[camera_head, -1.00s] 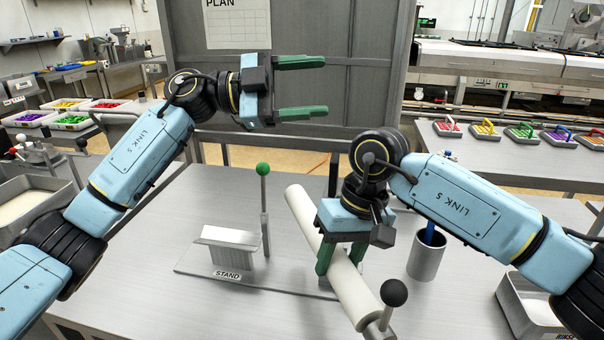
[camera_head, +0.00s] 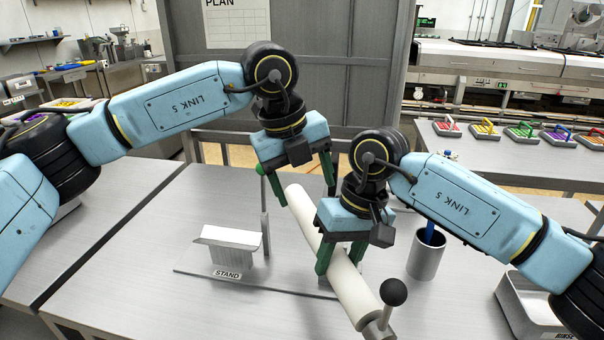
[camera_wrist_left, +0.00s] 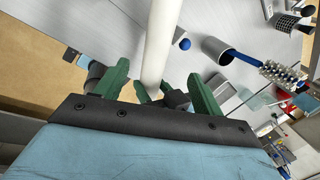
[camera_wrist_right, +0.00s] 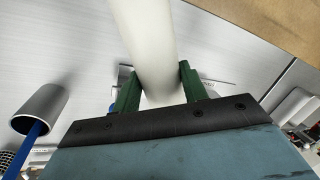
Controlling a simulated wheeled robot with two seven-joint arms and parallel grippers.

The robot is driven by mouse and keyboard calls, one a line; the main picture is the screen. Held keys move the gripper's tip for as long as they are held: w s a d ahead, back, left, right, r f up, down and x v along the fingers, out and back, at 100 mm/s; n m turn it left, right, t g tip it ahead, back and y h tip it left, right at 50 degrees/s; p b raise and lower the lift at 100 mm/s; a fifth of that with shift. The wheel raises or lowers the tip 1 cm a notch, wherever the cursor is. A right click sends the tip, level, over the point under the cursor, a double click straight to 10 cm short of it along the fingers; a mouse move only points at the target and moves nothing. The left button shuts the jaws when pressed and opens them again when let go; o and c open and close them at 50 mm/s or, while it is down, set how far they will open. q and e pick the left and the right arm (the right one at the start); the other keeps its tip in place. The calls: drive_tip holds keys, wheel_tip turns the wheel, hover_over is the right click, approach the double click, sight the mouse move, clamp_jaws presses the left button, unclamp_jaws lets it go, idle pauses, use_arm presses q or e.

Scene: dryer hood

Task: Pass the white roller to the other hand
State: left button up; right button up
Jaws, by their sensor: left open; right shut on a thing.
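The long white roller (camera_head: 354,296) slants above the table, its near end at a metal piece with a black ball (camera_head: 393,292). My right gripper (camera_head: 340,260) is shut on the roller near its middle; the right wrist view shows the roller (camera_wrist_right: 148,40) between its fingers. My left gripper (camera_head: 306,194) is open and points down over the roller's far part, one finger on each side. In the left wrist view, the roller (camera_wrist_left: 158,45) passes between the spread fingers with gaps beside it.
A metal cup (camera_head: 427,258) holding a blue item stands to the right. A grey panel (camera_head: 355,100) rises behind. The table's front left is clear.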

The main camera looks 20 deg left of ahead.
use_arm(q)
drive_tip(key=x, duration=1)
drive_tip(key=shift+d+f, duration=0.15)
drive_tip(key=shift+f, duration=0.1)
drive_tip(key=shift+c, duration=0.2)
drive_tip(key=shift+d+r, duration=0.1)
drive_tip(key=c, duration=1.4)
use_arm(e)
drive_tip(key=shift+s+a, duration=0.1)
use_arm(q)
drive_tip(key=shift+r, duration=0.1)
drive_tip(key=shift+c, duration=0.2)
use_arm(e)
drive_tip(key=o, duration=1.5)
drive_tip(key=shift+c, duration=0.2)
